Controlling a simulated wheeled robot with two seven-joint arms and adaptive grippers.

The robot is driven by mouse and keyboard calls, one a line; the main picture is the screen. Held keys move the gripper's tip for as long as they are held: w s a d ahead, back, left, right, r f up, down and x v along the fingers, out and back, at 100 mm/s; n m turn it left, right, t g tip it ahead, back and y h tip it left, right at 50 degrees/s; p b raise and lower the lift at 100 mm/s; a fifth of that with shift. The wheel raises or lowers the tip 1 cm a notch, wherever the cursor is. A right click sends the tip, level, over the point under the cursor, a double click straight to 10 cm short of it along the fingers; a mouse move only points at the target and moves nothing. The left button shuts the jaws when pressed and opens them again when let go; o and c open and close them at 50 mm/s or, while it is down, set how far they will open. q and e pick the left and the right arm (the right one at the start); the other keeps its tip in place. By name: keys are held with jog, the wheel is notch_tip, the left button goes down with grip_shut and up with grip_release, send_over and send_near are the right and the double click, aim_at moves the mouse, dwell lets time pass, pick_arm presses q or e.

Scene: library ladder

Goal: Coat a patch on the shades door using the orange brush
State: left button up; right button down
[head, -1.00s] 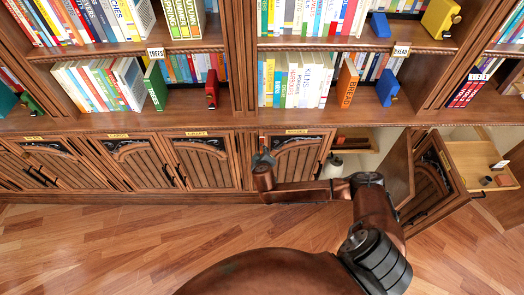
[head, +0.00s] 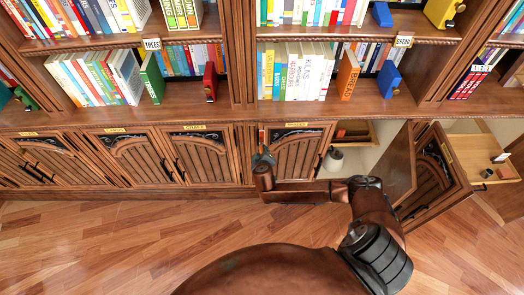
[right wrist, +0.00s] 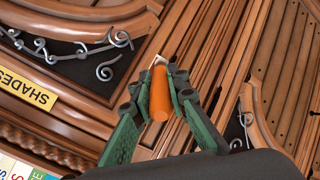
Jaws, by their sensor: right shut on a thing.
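The shades door (head: 293,158) is a ribbed wooden cabinet door with dark scrollwork and a yellow label. In the right wrist view its SHADES label (right wrist: 27,88) is at the left, upside down. My right gripper (head: 262,160) is at this door's left edge in the head view. In the right wrist view my right gripper (right wrist: 160,90) is shut on the orange brush (right wrist: 159,96), holding its thick handle. The brush's far end points at the wooden frame by a pale strip; whether it touches is unclear. My left gripper is not in view.
Right of the shades door is an open compartment with a grey-white container (head: 333,159). An open door (head: 432,175) and a pulled-out drawer (head: 482,158) stand out at the right. Shelves of books are above. The wooden floor (head: 100,240) at the left is clear.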

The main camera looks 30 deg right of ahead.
jog(key=shift+s+a+r+p, duration=0.1)
jog(key=shift+s+a+p, duration=0.25)
jog(key=shift+s, duration=0.25)
jog(key=shift+s+a+r+p, duration=0.1)
jog(key=shift+s+a+p, duration=0.25)
jog(key=shift+s, duration=0.25)
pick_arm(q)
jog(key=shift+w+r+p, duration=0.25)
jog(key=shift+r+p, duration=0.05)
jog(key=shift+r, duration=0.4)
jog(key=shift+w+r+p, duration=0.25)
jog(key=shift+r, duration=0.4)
pick_arm(e)
jog(key=shift+s+a+f, duration=0.1)
jog(key=shift+s+a, duration=0.3)
jog(key=shift+s, duration=0.2)
jog(key=shift+s+a+f, duration=0.1)
jog(key=shift+s+a, duration=0.3)
jog(key=shift+s, duration=0.2)
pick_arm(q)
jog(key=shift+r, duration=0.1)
pick_arm(e)
jog(key=shift+s, duration=0.1)
